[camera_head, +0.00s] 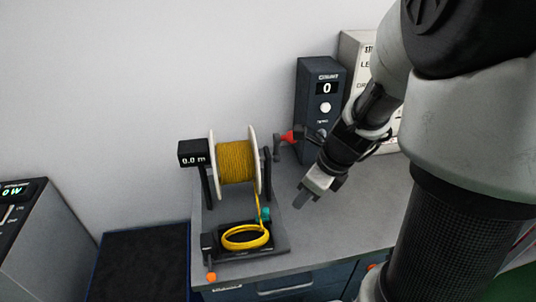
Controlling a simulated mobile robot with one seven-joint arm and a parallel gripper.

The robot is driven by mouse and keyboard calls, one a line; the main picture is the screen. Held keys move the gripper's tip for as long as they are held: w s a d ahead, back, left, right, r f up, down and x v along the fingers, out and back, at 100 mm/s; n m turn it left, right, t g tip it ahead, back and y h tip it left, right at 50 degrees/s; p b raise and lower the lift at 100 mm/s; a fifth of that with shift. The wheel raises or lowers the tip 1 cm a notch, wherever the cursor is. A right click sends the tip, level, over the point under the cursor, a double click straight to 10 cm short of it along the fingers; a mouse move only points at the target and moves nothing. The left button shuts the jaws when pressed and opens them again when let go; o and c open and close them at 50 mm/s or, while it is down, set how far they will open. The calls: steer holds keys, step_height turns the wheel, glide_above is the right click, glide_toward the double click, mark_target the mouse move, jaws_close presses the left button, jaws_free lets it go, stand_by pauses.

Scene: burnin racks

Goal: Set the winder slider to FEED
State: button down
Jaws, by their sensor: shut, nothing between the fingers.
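The winder stands on the grey bench with a spool of yellow cable (237,162) between white flanges. A black display (192,153) at its left reads 0.0 m. A loop of yellow cable (246,238) lies over the winder's dark base (272,247), and a strand runs up to the spool. A small teal part (263,214) sits behind the loop. An orange knob (211,277) sticks out at the base's front left. I cannot tell which part is the slider, and no FEED label is readable. My gripper (300,203) is shut and empty, right of the winder and apart from it.
A dark box (312,80) with a display reading 0 stands behind my gripper, beside a red part (288,137). A pale cabinet (355,52) is partly hidden by my arm. The bench top (345,225) right of the winder is clear.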

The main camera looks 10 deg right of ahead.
steer(key=w+a+f, duration=0.1)
steer(key=f, duration=0.2)
steer(key=w+a+f+b, duration=0.1)
steer(key=a+f, duration=0.1)
steer(key=w+a+f+b, duration=0.1)
steer(key=w+f, duration=0.1)
steer(key=f, duration=0.1)
steer(key=shift+w+a+f, duration=0.1)
steer(key=shift+a+f, duration=0.15)
steer(key=shift+f, duration=0.05)
steer(key=shift+w+a, duration=0.3)
steer(key=shift+w, duration=0.05)
steer(key=a+p, duration=0.2)
steer(key=a, duration=0.6)
